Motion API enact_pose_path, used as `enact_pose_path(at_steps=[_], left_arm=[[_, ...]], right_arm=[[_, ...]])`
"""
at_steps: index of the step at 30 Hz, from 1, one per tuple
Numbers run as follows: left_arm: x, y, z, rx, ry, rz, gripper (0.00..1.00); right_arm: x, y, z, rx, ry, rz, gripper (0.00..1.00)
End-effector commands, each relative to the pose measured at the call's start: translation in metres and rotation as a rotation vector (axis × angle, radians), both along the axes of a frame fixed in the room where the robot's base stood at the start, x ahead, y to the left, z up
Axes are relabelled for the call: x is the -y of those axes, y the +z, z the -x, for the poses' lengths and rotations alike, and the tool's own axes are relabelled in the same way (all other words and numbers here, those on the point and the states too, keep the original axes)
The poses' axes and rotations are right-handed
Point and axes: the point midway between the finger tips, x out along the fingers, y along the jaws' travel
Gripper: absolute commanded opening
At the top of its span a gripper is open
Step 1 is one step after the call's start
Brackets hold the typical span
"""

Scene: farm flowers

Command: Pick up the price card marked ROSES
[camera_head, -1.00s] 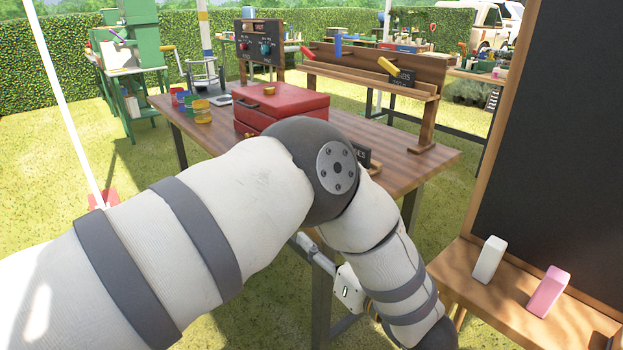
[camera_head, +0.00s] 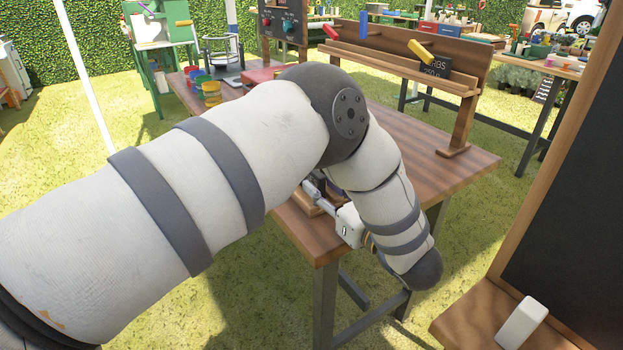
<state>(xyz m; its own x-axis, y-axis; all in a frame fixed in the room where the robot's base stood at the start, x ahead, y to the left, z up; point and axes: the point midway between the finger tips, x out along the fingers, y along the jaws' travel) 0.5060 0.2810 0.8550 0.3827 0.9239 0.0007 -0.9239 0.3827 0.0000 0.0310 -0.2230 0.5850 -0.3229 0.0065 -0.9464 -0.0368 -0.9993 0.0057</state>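My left arm crosses the view from the left and bends down at the right over the wooden table (camera_head: 425,150). My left gripper (camera_head: 318,194) is at the table's near edge, pointing left, mostly hidden by my arm. Its fingers are too covered to tell whether they are open or shut, or hold anything. A wooden piece (camera_head: 304,203) and something dark show beside it. No card marked ROSES can be read now; my arm covers that part of the table. A black card (camera_head: 436,67) with partly hidden white text stands on the wooden rack. My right gripper is not in view.
The wooden rack (camera_head: 400,62) with coloured handles stands at the table's back right. A red box (camera_head: 262,75) is partly behind my arm; coloured pots (camera_head: 211,92) are at the left. A blackboard (camera_head: 580,200) with a ledge holding a white block (camera_head: 521,322) stands right.

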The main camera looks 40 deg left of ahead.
Motion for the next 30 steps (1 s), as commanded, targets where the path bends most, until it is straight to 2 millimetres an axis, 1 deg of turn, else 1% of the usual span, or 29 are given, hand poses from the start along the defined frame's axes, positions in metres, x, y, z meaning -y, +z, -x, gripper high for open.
enact_pose_path(at_steps=[1,4,6,11,12,14,15,16,17,26,28,29,30], left_arm=[[-0.009,0.002,-0.004,0.003,0.003,-0.001,0.37],[-0.022,0.001,-0.009,0.001,0.002,-0.001,0.37],[-0.025,0.001,-0.011,0.001,0.0,0.0,0.37],[-0.026,0.001,-0.011,0.0,0.0,0.0,0.37],[-0.026,0.001,-0.011,0.0,0.0,0.0,0.32],[-0.025,0.001,-0.011,0.0,0.0,0.0,0.19],[-0.025,0.001,-0.011,0.0,0.0,0.0,0.09],[-0.025,0.001,-0.011,0.0,0.0,0.0,0.03],[-0.025,0.001,-0.011,0.0,0.0,0.0,0.0],[-0.025,0.001,-0.011,0.0,0.0,0.0,0.0],[-0.025,0.007,-0.011,0.003,0.0,0.0,0.0],[-0.025,0.013,-0.011,0.004,0.0,0.001,0.0],[-0.025,0.023,-0.011,0.007,0.0,0.001,0.0]], right_arm=[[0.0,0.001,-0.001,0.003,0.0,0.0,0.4],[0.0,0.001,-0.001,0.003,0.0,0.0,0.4],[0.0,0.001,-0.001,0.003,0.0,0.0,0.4],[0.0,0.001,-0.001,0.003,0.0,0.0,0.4],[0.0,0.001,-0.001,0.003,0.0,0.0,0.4],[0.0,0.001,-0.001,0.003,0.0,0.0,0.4],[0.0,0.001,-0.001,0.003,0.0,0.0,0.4],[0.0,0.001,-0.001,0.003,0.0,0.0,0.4],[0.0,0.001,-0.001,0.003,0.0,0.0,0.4],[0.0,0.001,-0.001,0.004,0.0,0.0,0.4],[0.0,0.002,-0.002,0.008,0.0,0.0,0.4],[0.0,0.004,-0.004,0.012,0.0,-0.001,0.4],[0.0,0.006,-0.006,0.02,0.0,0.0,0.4]])
